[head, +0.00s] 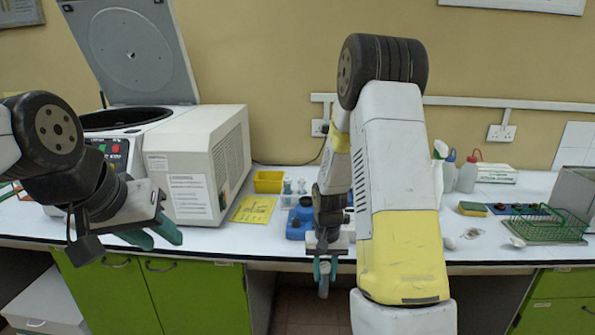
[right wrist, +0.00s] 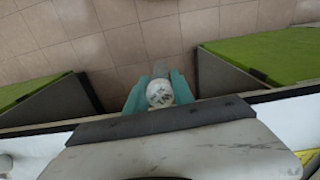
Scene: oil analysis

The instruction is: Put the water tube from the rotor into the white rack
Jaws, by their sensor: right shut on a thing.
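My right gripper (head: 325,272) is shut on a tube (head: 323,287), held low in front of the bench's front edge. In the right wrist view the tube's round pale cap (right wrist: 160,93) with dark marks sits between the teal fingers; most of its body is hidden and I cannot read a label. My left gripper (head: 158,236) is empty, its teal fingers apart, in front of the centrifuge. The centrifuge (head: 200,165) has its lid up; the rotor inside its dark bowl is not visible. I cannot clearly make out the white rack; my right arm covers part of the bench.
A blue device (head: 299,224) stands left of my right gripper. Behind it are small bottles (head: 287,190), a yellow tray (head: 269,181) and a yellow sheet (head: 254,209). To the right are wash bottles (head: 467,175) and a green wire basket (head: 545,228). Green cabinets (head: 197,292) lie below.

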